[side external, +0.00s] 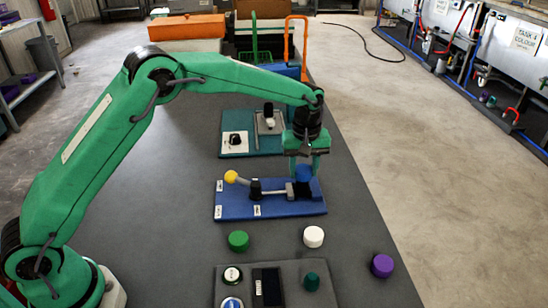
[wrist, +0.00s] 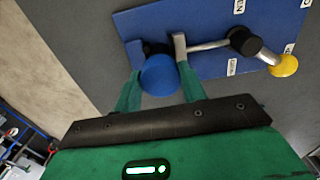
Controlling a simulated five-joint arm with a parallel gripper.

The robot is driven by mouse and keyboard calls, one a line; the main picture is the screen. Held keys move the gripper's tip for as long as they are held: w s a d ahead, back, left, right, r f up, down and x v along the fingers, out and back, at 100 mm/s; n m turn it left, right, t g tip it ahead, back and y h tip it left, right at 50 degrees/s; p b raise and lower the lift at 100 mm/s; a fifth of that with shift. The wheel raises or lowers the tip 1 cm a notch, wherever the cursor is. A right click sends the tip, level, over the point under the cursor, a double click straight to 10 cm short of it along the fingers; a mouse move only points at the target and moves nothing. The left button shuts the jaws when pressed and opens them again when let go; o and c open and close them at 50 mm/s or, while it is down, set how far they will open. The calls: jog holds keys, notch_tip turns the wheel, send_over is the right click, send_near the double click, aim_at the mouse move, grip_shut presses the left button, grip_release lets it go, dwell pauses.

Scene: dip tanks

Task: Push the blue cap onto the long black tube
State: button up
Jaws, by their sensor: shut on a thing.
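The blue cap (side external: 304,173) is between the fingers of my gripper (side external: 306,172), over the right end of a blue board (side external: 238,209). In the wrist view the cap (wrist: 159,76) shows as a round blue face between the two green fingers (wrist: 158,92). A short black upright part (side external: 301,189) stands just below the cap at the board's right end; the cap hides its top. I cannot tell whether the cap touches it, nor surely whether it is the long black tube. A metal rod with a yellow ball (side external: 231,177) lies along the board.
Green (side external: 238,241), white (side external: 313,237) and purple (side external: 382,266) caps stand loose on the grey table in front. A grey board (side external: 236,273) with several parts is nearer. A teal board (side external: 234,149) and crates lie behind. Table right of the blue board is clear.

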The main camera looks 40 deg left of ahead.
jog(key=shift+f, duration=0.15)
jog(key=o, duration=1.5)
jog(key=shift+r, duration=4)
jog(key=shift+r, duration=0.1)
